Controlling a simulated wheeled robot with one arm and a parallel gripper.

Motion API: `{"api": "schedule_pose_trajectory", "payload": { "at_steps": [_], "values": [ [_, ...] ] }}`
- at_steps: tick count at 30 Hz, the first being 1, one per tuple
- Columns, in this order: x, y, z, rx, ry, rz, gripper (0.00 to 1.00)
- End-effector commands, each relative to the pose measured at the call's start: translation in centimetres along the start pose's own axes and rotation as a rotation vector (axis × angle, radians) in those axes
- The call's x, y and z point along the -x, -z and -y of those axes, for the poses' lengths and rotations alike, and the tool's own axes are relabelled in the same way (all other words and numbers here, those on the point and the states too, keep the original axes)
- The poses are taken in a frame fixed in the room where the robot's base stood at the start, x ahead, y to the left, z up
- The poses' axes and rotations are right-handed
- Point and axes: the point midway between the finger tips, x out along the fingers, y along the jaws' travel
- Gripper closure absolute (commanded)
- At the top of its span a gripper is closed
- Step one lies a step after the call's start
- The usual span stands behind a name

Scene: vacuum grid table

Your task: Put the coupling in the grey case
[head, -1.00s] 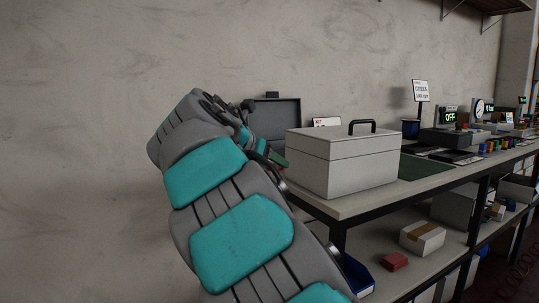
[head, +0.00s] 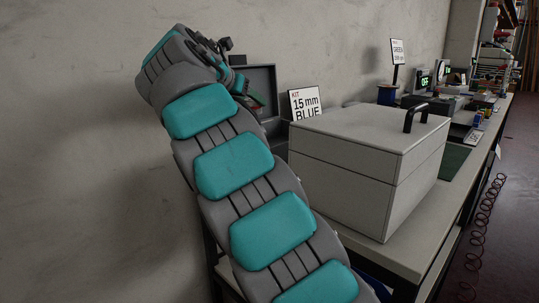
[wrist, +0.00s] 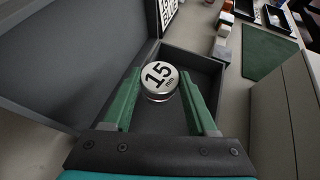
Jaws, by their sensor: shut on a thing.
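The coupling (wrist: 157,88) is a round metallic piece with a white top marked "15 mm". In the wrist view it sits between the green fingers of my gripper (wrist: 160,78), which is shut on it. The grey case (wrist: 205,62) is open below and around it, with its raised lid (wrist: 70,60) on the left. The coupling appears over the case's dark inside; I cannot tell its height above the floor. In the head view the case lid (head: 262,84) stands behind my arm, which hides most of the case and the coupling.
A large white box (head: 350,150) with a black handle stands on the bench close right of the case. A sign (head: 304,103) reads "KIT 15 mm BLUE" behind it. A green mat (wrist: 268,50) lies beyond. Small boxes (wrist: 222,35) stand near the case.

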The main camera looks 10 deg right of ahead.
Motion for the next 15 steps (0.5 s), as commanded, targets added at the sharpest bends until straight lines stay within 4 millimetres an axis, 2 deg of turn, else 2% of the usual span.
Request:
{"api": "schedule_pose_trajectory", "payload": {
  "at_steps": [1,3,7,12,15],
  "values": [
    [-1.4,-0.4,0.7,-0.012,0.014,-0.003,1.00],
    [-3.0,-1.2,1.9,-0.027,0.037,-0.005,1.00],
    [-5.2,-2.1,3.9,-0.052,0.075,-0.009,1.00],
    [-6.5,-2.4,5.4,-0.066,0.103,-0.013,1.00],
    [-7.0,-1.6,5.5,-0.066,0.106,-0.013,1.00]
  ]
}}
